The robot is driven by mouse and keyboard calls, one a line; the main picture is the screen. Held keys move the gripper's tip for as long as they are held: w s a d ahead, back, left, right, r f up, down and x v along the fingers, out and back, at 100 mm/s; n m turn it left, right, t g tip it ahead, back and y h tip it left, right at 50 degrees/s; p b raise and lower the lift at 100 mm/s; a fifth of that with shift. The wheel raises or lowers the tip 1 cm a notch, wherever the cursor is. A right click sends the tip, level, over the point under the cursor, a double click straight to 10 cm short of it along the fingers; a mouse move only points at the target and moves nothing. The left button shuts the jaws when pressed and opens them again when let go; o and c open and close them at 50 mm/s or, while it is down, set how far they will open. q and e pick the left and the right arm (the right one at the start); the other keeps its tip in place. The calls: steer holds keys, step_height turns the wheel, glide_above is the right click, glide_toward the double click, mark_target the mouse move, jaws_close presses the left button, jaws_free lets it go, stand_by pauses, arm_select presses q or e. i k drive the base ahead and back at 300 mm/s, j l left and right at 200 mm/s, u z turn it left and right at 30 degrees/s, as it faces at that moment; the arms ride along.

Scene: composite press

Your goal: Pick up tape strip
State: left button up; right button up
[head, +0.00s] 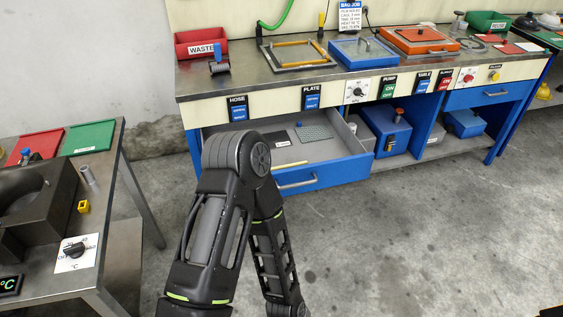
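A thin pale yellow strip (291,164), which looks like a tape strip, lies near the front of the open blue drawer (312,179). My arm's bent elbow stands in front of the drawer's left part and hides some of it. Yellow strips (297,43) also line a square frame on the bench top; I cannot tell whether they are tape. Neither gripper is in view. The one visible arm folds back down and leaves the picture at the bottom.
The drawer also holds a grey mesh piece (314,132) and a small dark item (279,133). The workbench (254,82) carries a red waste bin (201,43), a blue tray (350,53) and an orange one (408,38). A side table (105,160) stands left. The right floor is clear.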

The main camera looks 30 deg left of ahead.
mark_target(284, 167)
steer(key=u, duration=0.95)
steer(key=i+j+z, duration=0.45)
steer(key=i+j, duration=0.6)
steer(key=j, duration=0.1)
